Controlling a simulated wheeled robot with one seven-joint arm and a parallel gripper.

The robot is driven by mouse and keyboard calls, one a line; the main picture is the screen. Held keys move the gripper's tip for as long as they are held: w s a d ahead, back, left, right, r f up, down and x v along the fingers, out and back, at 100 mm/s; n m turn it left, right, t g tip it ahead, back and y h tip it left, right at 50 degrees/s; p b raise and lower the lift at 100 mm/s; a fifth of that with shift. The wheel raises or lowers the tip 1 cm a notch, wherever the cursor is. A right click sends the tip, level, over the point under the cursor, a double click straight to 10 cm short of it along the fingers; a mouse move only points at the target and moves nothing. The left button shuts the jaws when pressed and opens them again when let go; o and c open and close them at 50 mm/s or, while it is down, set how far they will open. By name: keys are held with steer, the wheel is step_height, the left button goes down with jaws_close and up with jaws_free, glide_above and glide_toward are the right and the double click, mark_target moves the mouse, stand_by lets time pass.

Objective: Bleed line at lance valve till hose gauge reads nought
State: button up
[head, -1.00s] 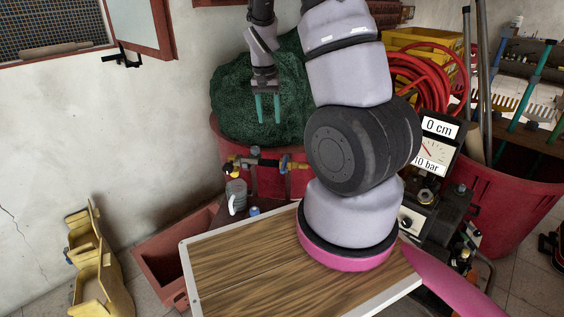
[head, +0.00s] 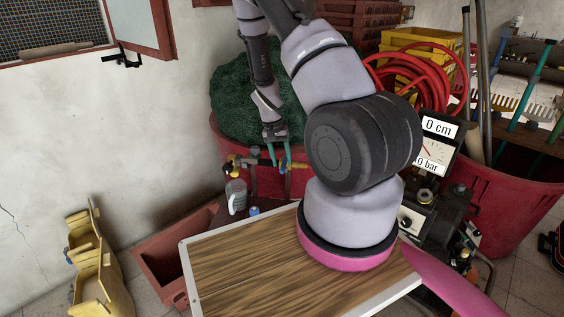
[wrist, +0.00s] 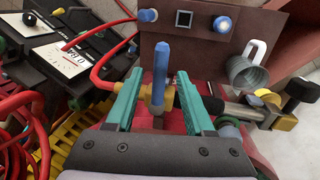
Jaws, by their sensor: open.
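My gripper (head: 279,154) is open, its two teal fingers pointing down at the lance fittings. In the wrist view, the open fingers (wrist: 157,88) stand on either side of a blue valve lever (wrist: 160,66) on a brass body; I cannot tell whether they touch it. The dark lance (wrist: 242,111) with brass fittings runs right from the valve and also shows in the head view (head: 250,162). The gauge (head: 433,152) has a white face with a red needle and a label ending "0 bar", its left edge partly behind my arm. It also shows in the wrist view (wrist: 58,54).
Red hose (head: 403,72) lies coiled at the back, and a dark green heap (head: 232,103) fills the red bin behind my gripper. A wooden board (head: 240,262) lies in front.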

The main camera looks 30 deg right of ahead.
steer(key=shift+d+f, duration=0.1)
steer(key=shift+f, duration=0.4)
steer(key=shift+c, duration=0.2)
jaws_close()
stand_by(1.0)
